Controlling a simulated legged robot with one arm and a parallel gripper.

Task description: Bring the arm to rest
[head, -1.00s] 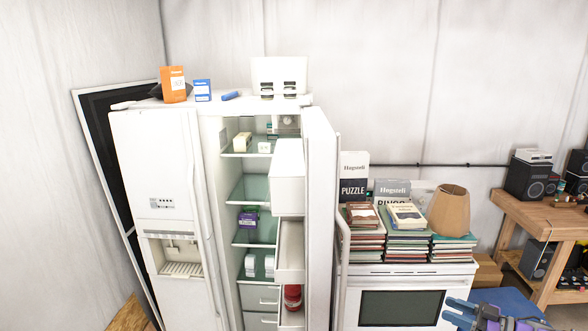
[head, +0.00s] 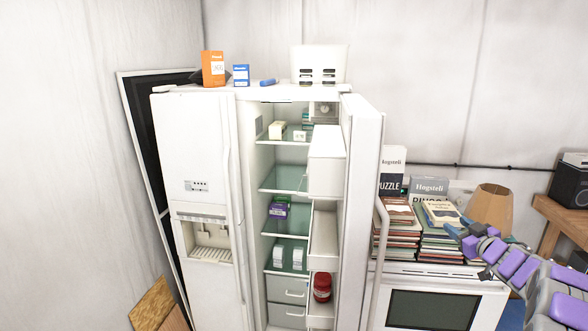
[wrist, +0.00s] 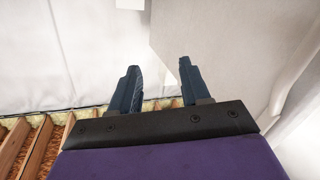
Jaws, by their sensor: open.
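My gripper (wrist: 158,88) is open and empty in the wrist view, its two dark blue fingers apart. A pale wall and a white panel show beyond the fingers. In the head view my purple and grey arm reaches in from the lower right. Its front end is near the stacked books, in front of the oven; I cannot tell whether it touches anything.
A white fridge (head: 195,150) stands with its right door (head: 362,200) open, showing shelves with small boxes and a red jar (head: 321,287). Book stacks (head: 397,235) and a brown lampshade (head: 490,208) sit on a white oven (head: 435,305). A wooden bench (head: 565,215) stands at right.

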